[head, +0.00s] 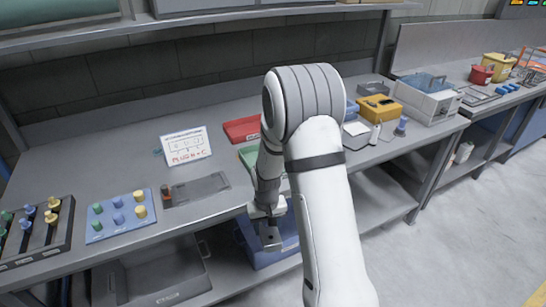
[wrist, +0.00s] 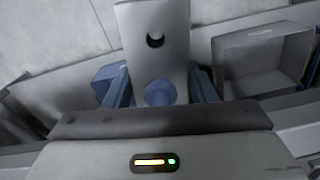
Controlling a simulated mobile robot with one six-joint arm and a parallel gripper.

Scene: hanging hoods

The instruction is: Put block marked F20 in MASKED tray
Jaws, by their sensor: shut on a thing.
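My gripper (head: 268,212) reaches down past the bench's front edge, above a blue tray (head: 286,258) on the lower level. It is shut on a grey block with a dark round hole and a blue knob; the block (head: 270,241) hangs below the fingers. In the wrist view the block (wrist: 153,65) sticks out beyond my gripper (wrist: 160,88), with the knob between the fingers. No F20 mark is readable on it. A grey tray (head: 115,290) stands left of the blue one, and also shows in the wrist view (wrist: 262,45). Its label is too small to read surely.
On the bench are a sign (head: 186,146), a dark peg rack (head: 60,245), a blue plate with coloured knobs (head: 110,227), a grey holder (head: 205,190) and a red tray (head: 242,128). The bench's front edge lies close beside my arm. Floor is clear in front.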

